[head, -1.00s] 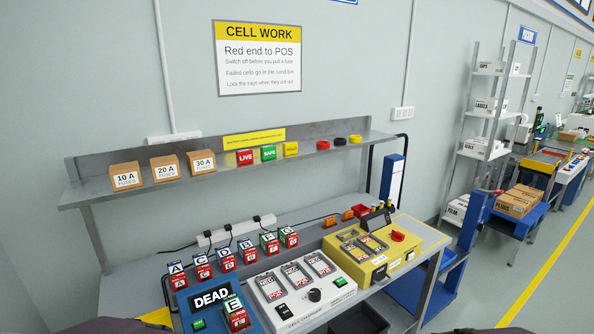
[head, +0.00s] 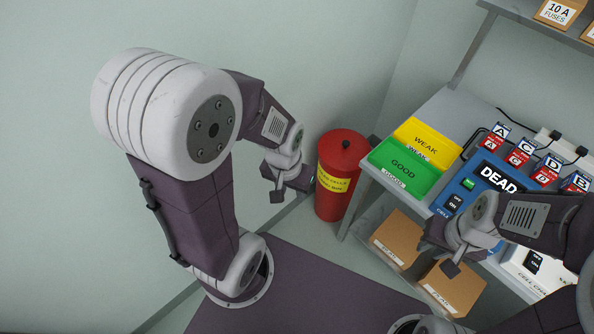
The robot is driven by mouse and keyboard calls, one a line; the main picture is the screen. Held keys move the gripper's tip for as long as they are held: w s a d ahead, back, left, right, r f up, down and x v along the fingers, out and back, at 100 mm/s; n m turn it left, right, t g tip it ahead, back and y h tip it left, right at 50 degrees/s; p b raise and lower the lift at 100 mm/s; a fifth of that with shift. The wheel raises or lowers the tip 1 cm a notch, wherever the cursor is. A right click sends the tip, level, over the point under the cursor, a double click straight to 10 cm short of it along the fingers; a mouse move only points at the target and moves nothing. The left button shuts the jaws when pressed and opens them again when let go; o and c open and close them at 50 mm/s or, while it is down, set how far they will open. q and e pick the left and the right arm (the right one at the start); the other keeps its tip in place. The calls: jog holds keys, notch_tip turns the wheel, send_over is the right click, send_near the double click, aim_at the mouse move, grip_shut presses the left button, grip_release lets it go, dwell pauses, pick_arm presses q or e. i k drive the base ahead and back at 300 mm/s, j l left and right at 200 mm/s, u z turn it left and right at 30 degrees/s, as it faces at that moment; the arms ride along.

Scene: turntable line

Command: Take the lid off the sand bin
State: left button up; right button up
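The sand bin (head: 333,206) is a red round bin with a yellow label. It stands on the floor near the middle of the head view, left of the bench. Its red lid (head: 338,153) is on top and has a small dark knob (head: 346,144). My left gripper (head: 281,192) hangs left of the bin, in front of the wall, apart from the lid. My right gripper (head: 443,262) is over the front edge of the bench, well right of the bin. Nothing shows in either gripper, but their finger gaps are not clear.
The bench (head: 451,118) is close to the bin's right. A yellow WEAK tray (head: 428,141) and a green GOOD tray (head: 404,168) sit at its near corner. A blue DEAD unit (head: 468,188) stands beside them. Cardboard boxes (head: 399,236) are below. The space above the lid looks free.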

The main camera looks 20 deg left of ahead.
aim_at(343, 150)
jog(key=u, duration=0.3)
jog(key=i+j+z, duration=0.15)
jog(key=z, duration=0.25)
jog(key=i+j+z, duration=0.25)
jog(key=z, duration=0.15)
jog(key=i+j+z, duration=0.25)
jog(key=z, duration=0.15)
jog(key=i+j+z, duration=0.1)
jog(key=j+z, duration=0.3)
jog(key=l, duration=0.05)
